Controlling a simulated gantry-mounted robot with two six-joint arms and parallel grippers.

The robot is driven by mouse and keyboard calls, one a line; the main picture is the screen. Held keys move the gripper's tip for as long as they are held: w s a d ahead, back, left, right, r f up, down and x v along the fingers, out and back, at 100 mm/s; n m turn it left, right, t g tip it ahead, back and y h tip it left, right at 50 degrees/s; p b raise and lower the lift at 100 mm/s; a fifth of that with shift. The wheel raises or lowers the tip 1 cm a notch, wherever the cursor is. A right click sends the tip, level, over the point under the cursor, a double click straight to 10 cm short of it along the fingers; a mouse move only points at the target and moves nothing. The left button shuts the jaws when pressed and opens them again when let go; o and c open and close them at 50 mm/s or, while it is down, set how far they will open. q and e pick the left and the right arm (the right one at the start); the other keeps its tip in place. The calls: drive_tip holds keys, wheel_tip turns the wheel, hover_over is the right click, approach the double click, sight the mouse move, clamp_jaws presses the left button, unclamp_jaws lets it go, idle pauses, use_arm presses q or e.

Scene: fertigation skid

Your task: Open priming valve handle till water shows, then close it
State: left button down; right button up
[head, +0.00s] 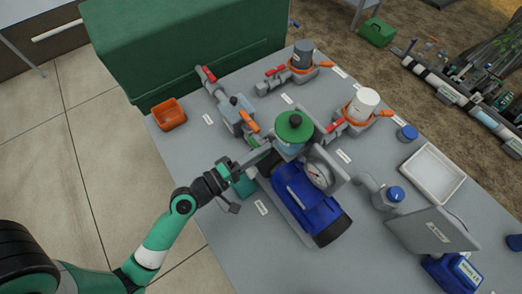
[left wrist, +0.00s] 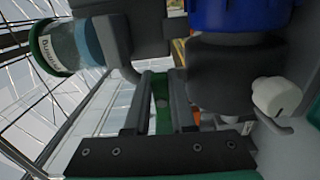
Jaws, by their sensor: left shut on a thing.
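My left gripper (head: 259,165) reaches in from the left, low beside the blue pump (head: 310,200). In the left wrist view its two dark fingers (left wrist: 162,82) are close together around a narrow green piece (left wrist: 162,98), apparently the priming valve handle. The fingers hide most of it, and its turn angle cannot be told. The clear strainer bowl with a green lid (head: 295,127) stands behind the pump. It also shows at upper left in the left wrist view (left wrist: 62,48). I cannot make out a water level or water flowing. My right gripper is not in view.
Red-handled (head: 207,74) and orange-handled (head: 250,122) valves sit on grey piping behind. A gauge (head: 318,174) stands close by the pump. An orange bin (head: 168,115) is at the left edge, a white tray (head: 433,173) at right. The table's front left is clear.

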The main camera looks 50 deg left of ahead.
use_arm(q)
drive_tip(key=c, duration=0.8)
unclamp_jaws()
drive_tip(key=shift+o, duration=0.2)
drive_tip(key=shift+s, duration=0.1)
drive_tip(key=s+b, duration=0.2)
drive_tip(key=s, duration=0.9)
drive_tip(key=shift+s+a+b, duration=0.2)
drive_tip(key=shift+a+b, duration=0.2)
drive_tip(key=shift+a, duration=0.05)
